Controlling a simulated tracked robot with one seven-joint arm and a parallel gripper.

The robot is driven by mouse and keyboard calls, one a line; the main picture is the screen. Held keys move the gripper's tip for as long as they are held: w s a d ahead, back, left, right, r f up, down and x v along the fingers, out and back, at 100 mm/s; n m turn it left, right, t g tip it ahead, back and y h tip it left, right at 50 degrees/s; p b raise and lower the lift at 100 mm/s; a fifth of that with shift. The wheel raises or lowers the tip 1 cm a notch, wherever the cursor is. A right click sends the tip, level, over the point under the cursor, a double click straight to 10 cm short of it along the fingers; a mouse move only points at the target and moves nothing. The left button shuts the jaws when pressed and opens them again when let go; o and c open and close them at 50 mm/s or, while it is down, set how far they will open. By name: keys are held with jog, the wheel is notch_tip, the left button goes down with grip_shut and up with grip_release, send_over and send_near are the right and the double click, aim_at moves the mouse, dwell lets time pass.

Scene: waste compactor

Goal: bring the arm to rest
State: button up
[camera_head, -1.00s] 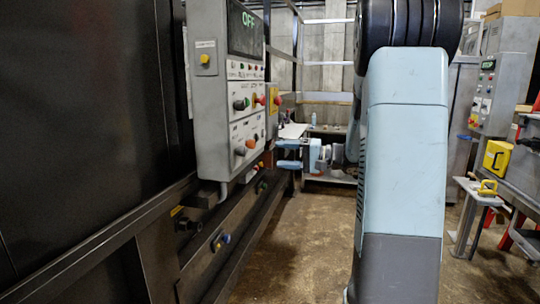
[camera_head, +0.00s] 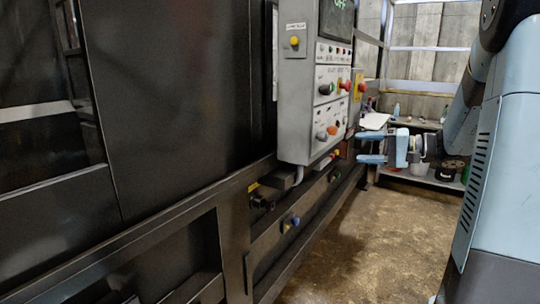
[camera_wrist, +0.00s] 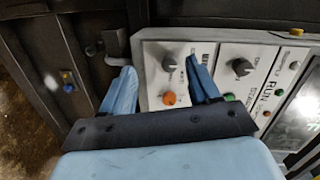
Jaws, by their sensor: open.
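My gripper (camera_head: 371,147) is at the right of the head view, its two blue fingers pointing left towards the lower edge of the grey control panel (camera_head: 300,105). In the wrist view my gripper (camera_wrist: 162,85) has its fingers apart with nothing held between them. The panel lies beyond the fingers there, with an orange knob (camera_wrist: 169,98) showing between them. I cannot tell whether a finger touches the panel. My light blue arm (camera_head: 496,170) fills the right side of the head view.
The dark compactor body (camera_head: 170,90) fills the left. Its lower rail carries a blue knob (camera_head: 291,223). A shelf (camera_head: 425,181) with small items stands at the back. The brown floor (camera_head: 370,235) in the middle is clear.

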jog(key=s+a+f+n+g+h, duration=0.15)
jog(key=s+a+g+h, duration=0.3)
jog(key=s+a, duration=0.65)
jog(key=s+d+n+t+h, duration=0.1)
jog(key=s+d+n+h, duration=0.2)
jog(key=s+h, duration=0.6)
jog(key=shift+s+d+f+t, duration=0.35)
jog(key=shift+s+d, duration=0.15)
jog(key=shift+s, duration=2.65)
jog(key=shift+h, duration=0.25)
jog(key=shift+c, duration=0.2)
